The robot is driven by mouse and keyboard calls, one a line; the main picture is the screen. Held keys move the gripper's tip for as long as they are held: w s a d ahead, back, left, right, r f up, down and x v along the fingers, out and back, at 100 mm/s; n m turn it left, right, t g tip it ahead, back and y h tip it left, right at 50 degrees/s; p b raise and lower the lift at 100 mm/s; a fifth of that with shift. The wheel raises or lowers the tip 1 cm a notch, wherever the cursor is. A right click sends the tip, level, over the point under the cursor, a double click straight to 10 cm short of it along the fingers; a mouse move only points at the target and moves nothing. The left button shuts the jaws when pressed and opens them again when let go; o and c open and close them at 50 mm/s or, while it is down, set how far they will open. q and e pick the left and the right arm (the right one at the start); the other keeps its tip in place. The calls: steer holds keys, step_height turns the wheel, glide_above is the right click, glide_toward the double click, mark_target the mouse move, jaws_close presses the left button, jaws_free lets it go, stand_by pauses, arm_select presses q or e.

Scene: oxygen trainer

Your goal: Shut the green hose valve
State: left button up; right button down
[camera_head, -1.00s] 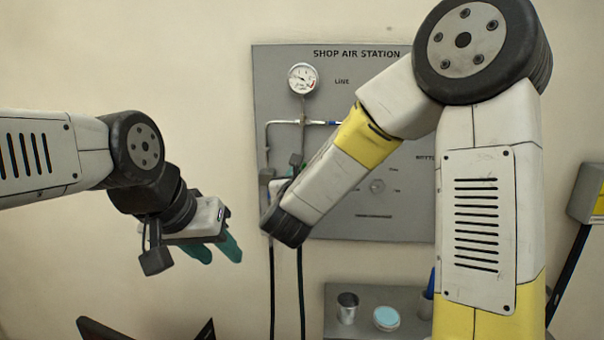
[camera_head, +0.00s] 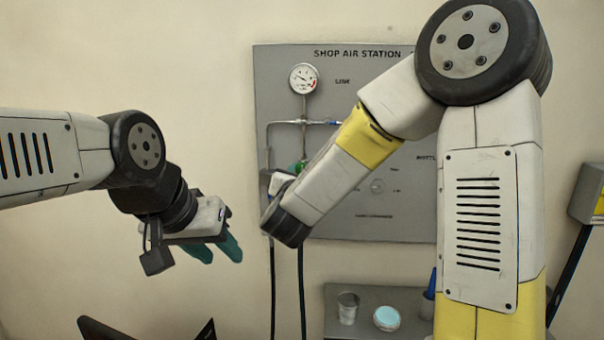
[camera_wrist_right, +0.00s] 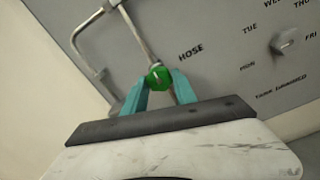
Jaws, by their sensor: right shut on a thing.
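The green hose valve (camera_wrist_right: 158,77) sits on a metal pipe beside the printed word HOSE in the right wrist view. My right gripper (camera_wrist_right: 160,82) has its two teal fingers on either side of the green knob and is shut on it. In the head view a bit of green (camera_head: 300,167) shows at the panel, while my right forearm hides most of the right gripper. My left gripper (camera_head: 219,252) hangs left of the panel, its teal fingers apart with nothing between them.
The grey SHOP AIR STATION panel (camera_head: 370,220) carries a round gauge (camera_head: 303,78) and pipes. Dark hoses (camera_head: 302,290) hang below it. A shelf (camera_head: 365,296) holds a metal cup (camera_head: 347,308) and a light-blue-topped jar (camera_head: 386,318). Another knob (camera_wrist_right: 290,42) is on the panel.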

steer(key=shift+f, duration=0.2)
steer(key=c, duration=1)
jaws_free()
steer(key=shift+r, duration=0.1)
steer(key=s, duration=0.7)
steer(key=shift+s+a, duration=0.35)
steer(key=shift+s, duration=0.05)
